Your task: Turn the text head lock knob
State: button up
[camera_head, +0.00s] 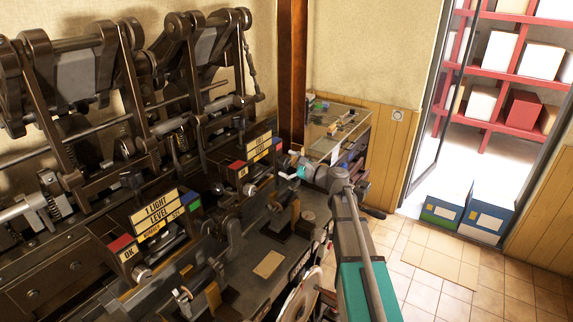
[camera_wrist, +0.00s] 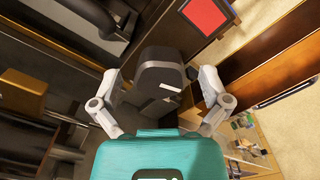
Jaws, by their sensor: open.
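My gripper (camera_head: 299,171) is open at the far end of the press, in front of the farther yellow label panel (camera_head: 259,148). In the wrist view, the gripper's two grey fingers (camera_wrist: 158,80) stand wide apart. A dark block with a rounded end (camera_wrist: 160,68) shows between and beyond them; whether they touch it is unclear. A pale round knob (camera_head: 250,190) sits below the farther panel and another (camera_head: 141,273) below the nearer "1 LIGHT LEVEL" panel (camera_head: 158,213). I cannot tell which part is the text head lock knob.
Dark press arms and rods (camera_head: 120,95) stand along the left wall. A brown post (camera_head: 292,75) rises behind my gripper. A cluttered cabinet (camera_head: 338,135) stands beyond. Blue and green boxes (camera_head: 446,208) sit by the doorway. The tiled floor (camera_head: 500,280) at right is mostly clear.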

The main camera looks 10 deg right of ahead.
jog(key=c, duration=1.1)
jog(key=shift+c, duration=0.2)
jog(key=shift+n, duration=0.8)
jog(key=o, duration=1.1)
jog(key=shift+o, duration=0.2)
